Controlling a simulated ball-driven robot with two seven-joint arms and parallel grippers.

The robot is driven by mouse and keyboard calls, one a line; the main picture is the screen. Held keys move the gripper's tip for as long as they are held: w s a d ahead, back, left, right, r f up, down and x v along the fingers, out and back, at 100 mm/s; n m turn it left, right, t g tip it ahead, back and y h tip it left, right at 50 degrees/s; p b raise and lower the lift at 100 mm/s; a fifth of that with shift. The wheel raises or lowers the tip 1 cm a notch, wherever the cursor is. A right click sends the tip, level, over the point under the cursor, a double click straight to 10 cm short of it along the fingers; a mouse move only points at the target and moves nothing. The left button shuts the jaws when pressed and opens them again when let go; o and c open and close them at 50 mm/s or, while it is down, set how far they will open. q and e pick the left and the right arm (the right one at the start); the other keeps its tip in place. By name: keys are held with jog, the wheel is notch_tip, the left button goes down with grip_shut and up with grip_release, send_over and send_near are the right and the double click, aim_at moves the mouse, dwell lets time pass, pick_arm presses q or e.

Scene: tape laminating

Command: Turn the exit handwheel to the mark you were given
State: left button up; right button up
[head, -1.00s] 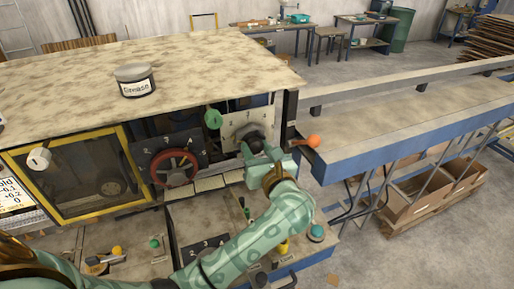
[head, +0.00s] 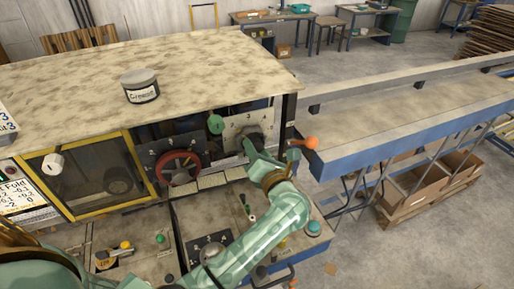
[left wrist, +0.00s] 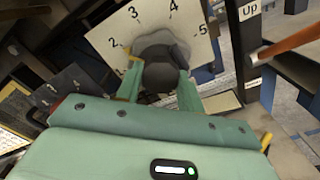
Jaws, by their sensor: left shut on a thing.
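The exit handwheel is a dark grey wheel (left wrist: 158,44) with a black knob (left wrist: 160,76), in front of a pale dial plate (left wrist: 110,32). Numbers 2 to 5 read clearly on the plate in the left wrist view. My left gripper (left wrist: 160,84) is shut on the handwheel's knob, one finger on each side of it. In the head view my left gripper (head: 252,148) is at the plate (head: 235,130) and partly covers the wheel. I cannot tell which number the wheel stands at. My right gripper is not in view.
A red handwheel (head: 178,168) on a dark numbered plate is to the left, with a green knob (head: 215,124) between. An orange-tipped lever (head: 310,142) is close on the right, by the conveyor (head: 400,120). A grease tin (head: 140,88) stands on the machine top.

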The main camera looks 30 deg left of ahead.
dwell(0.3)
pick_arm(q)
jog(key=o, duration=1)
jog(key=shift+w+a, duration=0.1)
